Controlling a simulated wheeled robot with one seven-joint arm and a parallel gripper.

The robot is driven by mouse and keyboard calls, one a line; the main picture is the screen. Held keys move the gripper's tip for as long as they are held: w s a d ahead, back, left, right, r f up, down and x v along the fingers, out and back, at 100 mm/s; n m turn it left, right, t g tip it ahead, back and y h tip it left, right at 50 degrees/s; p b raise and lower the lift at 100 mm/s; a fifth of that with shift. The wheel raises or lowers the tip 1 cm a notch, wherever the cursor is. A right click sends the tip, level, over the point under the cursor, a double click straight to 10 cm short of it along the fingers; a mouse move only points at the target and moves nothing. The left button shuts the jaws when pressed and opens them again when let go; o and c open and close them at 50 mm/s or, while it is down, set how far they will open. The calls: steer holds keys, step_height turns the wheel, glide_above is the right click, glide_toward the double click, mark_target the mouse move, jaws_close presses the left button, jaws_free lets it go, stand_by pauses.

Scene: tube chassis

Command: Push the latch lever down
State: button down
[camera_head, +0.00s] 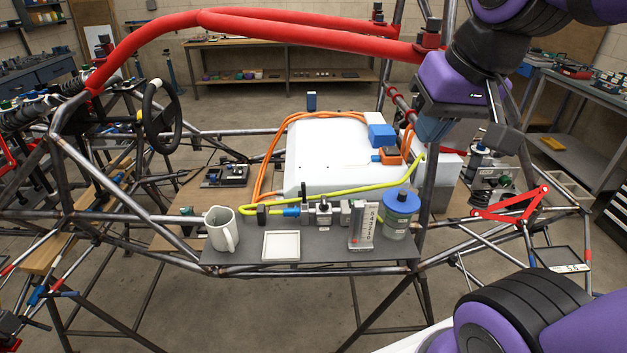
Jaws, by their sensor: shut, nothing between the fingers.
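A white box (330,158) on the chassis carries a blue block (381,135) at its upper right corner, with orange cables running to the corner. This blue block may be the latch lever, but I cannot tell for certain. A smaller blue and orange connector (388,156) sits just below it. My gripper (432,130) hangs from the upper right, to the right of the blue block and apart from it in the picture. It is shut and empty. Its fingertips are small and dark, partly lost against the upright tube.
A grey shelf (285,255) in front holds a mug (221,230), a white tray (281,246), a valve assembly (323,212), a numbered gauge (363,226) and a blue-lidded jar (400,214). A red roll bar (290,27) crosses above. A yellow hose (345,192) crosses the box front.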

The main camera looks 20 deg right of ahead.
steer(key=w+d+f+m+y, duration=0.2)
steer(key=w+f+m+y, duration=0.2)
steer(key=w+f+m, duration=0.5)
steer(key=w+d+f+m+g+y, duration=0.1)
steer(key=w+f+m+y, duration=0.3)
steer(key=w+f+m, duration=0.5)
steer(key=shift+w+d+f+m+g, duration=0.3)
steer(key=shift+w+d+m, duration=0.6)
steer(key=shift+w, duration=1.9)
steer(key=shift+a, duration=0.2)
glide_toward(302, 194)
step_height(302, 194, down, 3)
steer(key=shift+w+r, duration=0.1)
steer(key=shift+r, duration=0.05)
steer(key=shift+w+a+r, duration=0.1)
steer(key=shift+w+a, duration=0.05)
steer(key=shift+a, duration=0.4)
steer(key=shift+w+a, duration=0.2)
steer(key=shift+a, duration=0.35)
steer(key=shift+w+a, duration=0.25)
steer(key=shift+a, duration=0.4)
